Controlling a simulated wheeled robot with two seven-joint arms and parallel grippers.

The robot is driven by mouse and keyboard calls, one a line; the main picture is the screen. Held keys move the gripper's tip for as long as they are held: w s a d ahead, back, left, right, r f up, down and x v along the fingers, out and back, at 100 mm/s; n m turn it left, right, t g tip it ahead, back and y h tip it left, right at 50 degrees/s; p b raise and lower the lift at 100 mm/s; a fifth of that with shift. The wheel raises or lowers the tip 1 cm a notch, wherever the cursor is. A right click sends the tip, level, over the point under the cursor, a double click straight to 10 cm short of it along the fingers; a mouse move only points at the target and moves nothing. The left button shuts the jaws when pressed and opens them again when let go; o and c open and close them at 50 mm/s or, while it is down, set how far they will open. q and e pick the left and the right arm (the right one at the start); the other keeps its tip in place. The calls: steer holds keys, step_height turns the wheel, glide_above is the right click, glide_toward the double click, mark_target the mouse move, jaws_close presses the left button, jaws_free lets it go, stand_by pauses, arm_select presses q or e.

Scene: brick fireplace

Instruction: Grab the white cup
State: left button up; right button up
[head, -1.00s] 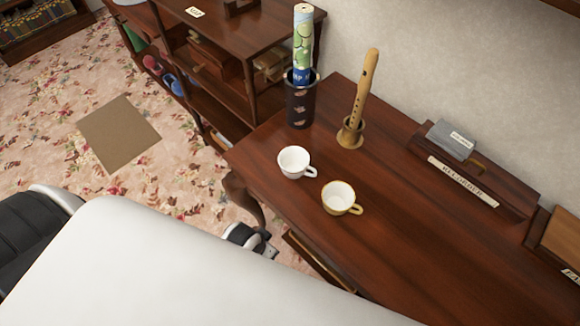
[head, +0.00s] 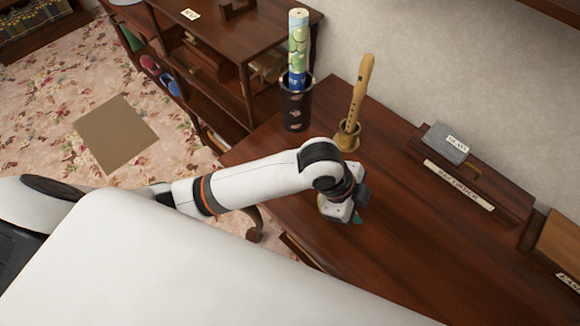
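My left arm reaches in from the left across the wooden desk (head: 440,240). My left gripper (head: 342,209) is low over the desk near its front edge, pointing down. Its fingers are mostly hidden by my wrist, so I cannot tell whether it is open or shut, or whether it touches anything. The white cup and the gold-rimmed cup are both hidden behind my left arm and gripper in the head view. My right gripper is not in view.
A dark cup (head: 296,105) with a rolled chart (head: 298,50) and a wooden recorder (head: 359,92) in a small holder stand behind my arm. A grey box (head: 447,142) and a "RECORDER" label (head: 459,186) are to the right. The desk's front right is clear.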

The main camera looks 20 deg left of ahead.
arm_select(q)
steer(key=w+a+m+y, duration=0.1)
steer(key=w+a+m, duration=0.1)
steer(key=w+a+m+g+y, duration=0.1)
steer(key=w+a+m, duration=0.1)
steer(key=m, duration=0.1)
steer(key=shift+r+y, duration=0.15)
steer(key=shift+y, duration=0.15)
steer(key=w+a+r+m+g+y, duration=0.1)
steer(key=w+a+r+m+y, duration=0.2)
steer(key=a, duration=0.6)
steer(key=shift+n, duration=0.4)
steer(key=f, duration=0.3)
steer(key=w+f+p, duration=0.1)
steer(key=f, duration=0.3)
steer(key=shift+w+f, duration=0.2)
steer(key=shift+f, duration=0.05)
steer(key=shift+s+f+p, duration=0.2)
steer(key=shift+f+p, duration=0.65)
steer(key=shift+f, duration=1.85)
jaws_close()
